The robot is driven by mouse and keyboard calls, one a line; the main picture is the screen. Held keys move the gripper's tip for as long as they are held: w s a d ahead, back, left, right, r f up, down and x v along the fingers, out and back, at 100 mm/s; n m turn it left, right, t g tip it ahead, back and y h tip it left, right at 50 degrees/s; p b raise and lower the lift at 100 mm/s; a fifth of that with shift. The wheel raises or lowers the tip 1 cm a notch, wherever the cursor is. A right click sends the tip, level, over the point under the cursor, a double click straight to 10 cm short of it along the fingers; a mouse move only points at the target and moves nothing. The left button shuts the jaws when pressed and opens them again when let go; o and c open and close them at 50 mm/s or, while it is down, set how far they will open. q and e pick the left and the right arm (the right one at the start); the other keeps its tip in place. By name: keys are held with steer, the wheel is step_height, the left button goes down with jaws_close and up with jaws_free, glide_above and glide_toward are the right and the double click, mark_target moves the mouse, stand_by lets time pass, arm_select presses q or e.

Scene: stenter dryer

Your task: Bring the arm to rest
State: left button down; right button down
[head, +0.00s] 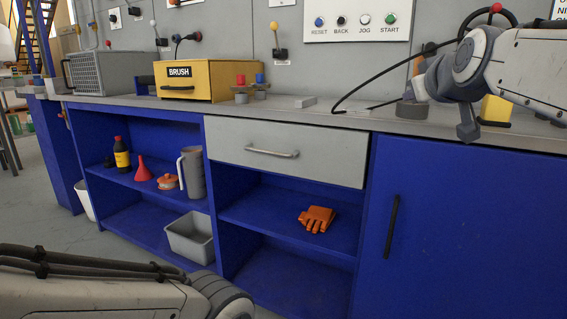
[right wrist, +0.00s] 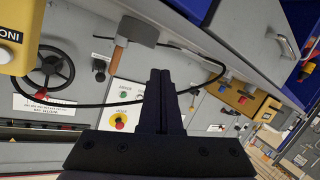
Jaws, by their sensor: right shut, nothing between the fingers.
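My right arm comes in from the upper right of the head view, with its wrist above the grey counter (head: 330,118). In the right wrist view my right gripper (right wrist: 160,73) shows as two dark fingers pressed together, with nothing between them. The fingers seem clear of the things around them. My left arm lies low across the lower left corner of the head view, and its gripper is out of view.
Near my right wrist are a grey-based tool with a wooden handle (right wrist: 121,55), a black cable (right wrist: 205,80) and a yellow box (right wrist: 18,45). A yellow BRUSH box (head: 190,82) stands further left. Below are blue shelves holding an orange glove (head: 316,219) and a grey bin (head: 190,238).

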steer(key=s+a+f+n+g+y+p, duration=0.1)
steer(key=s+a+f+g+y+p, duration=0.25)
steer(key=a+f, duration=0.55)
steer(key=s+a+f+n+g+y+p, duration=0.15)
steer(key=s+a+f+g, duration=0.25)
steer(key=s+a+f, duration=0.4)
steer(key=s+a+f+n+g+h+p, duration=0.1)
steer(key=s+a+f+g+p, duration=0.25)
steer(key=s, duration=0.65)
steer(key=s+f+n+g+h+p, duration=0.15)
steer(key=s+f+g, duration=0.25)
steer(key=s+f, duration=0.5)
step_height(320, 180, up, 39)
steer(key=s+p, duration=0.2)
steer(key=p, duration=3.6)
steer(key=shift+s+d+r, duration=0.15)
steer(key=shift+d, duration=0.05)
